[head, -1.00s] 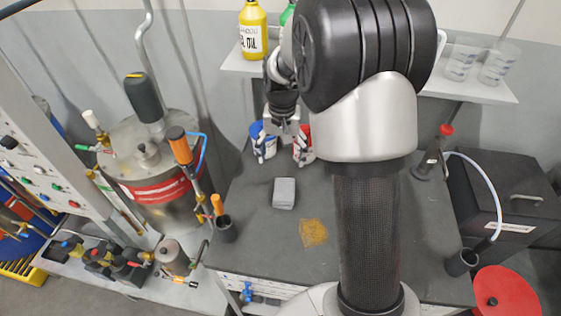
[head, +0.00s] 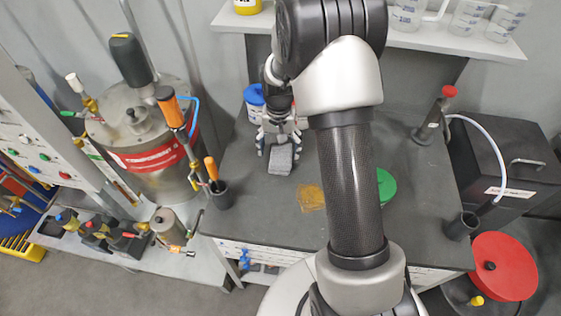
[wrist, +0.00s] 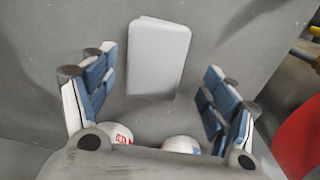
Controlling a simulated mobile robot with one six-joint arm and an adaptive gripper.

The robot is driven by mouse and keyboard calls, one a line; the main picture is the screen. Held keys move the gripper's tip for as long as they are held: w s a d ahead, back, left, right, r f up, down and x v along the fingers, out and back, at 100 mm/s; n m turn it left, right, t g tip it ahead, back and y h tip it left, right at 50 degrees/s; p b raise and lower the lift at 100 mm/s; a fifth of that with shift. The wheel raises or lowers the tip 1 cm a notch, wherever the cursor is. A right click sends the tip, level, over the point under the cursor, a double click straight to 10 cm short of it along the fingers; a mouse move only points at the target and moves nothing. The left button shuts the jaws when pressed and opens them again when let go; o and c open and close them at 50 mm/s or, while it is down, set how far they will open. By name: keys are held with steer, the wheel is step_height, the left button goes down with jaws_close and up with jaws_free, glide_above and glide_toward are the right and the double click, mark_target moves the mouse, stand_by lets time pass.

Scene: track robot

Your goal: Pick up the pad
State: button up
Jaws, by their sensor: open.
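The pad, a small light grey block (head: 281,160), lies on the dark bench top (head: 250,225). My gripper (head: 279,150) is just behind and above it in the head view. In the wrist view my gripper (wrist: 153,92) is open, its blue-padded fingers spread to the left and right. The grey pad (wrist: 157,57) shows between and beyond the fingertips there, with nothing held. I cannot tell the exact height of the fingers above the bench.
A yellow-brown stain or patch (head: 311,198) is right of the pad. A blue-lidded container (head: 254,95) stands behind my gripper. A black cup with an orange-handled tool (head: 220,193) is at the left edge. A green disc (head: 386,187) shows partly behind my arm.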

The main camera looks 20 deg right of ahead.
mark_target(281, 154)
steer(key=f+b, duration=0.1)
steer(key=f, duration=0.3)
steer(key=shift+s+d+f+b, duration=0.1)
steer(key=shift+d+f+b, duration=0.1)
steer(key=shift+f+b, duration=0.2)
steer(key=shift+r, duration=0.1)
steer(key=shift+c, duration=0.4)
steer(key=c, duration=1)
step_height(281, 154, up, 20)
steer(key=p, duration=0.6)
steer(key=o, duration=0.4)
steer(key=c, duration=0.4)
